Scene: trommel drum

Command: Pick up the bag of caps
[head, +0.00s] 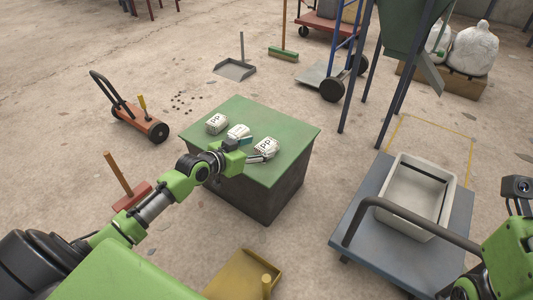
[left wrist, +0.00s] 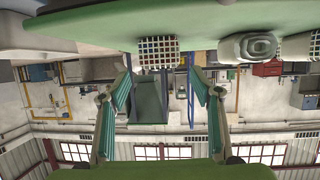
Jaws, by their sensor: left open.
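Three white packages sit on the green-topped table (head: 293,128). A white bag marked PP (head: 269,145) is at the right, a white bundle (head: 236,130) is in the middle, and another bag marked PP (head: 216,123) is at the back left. I cannot tell which holds caps. My left gripper (head: 256,150) is open at the right bag, one finger on each side in the picture; contact cannot be told. In the left wrist view, upside down, a checkered bag (left wrist: 157,52) shows between the open fingers (left wrist: 158,88), with a rolled white bundle (left wrist: 248,47) beside it.
A grey cart (head: 350,215) with a pale bin (head: 398,208) stands at the right.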

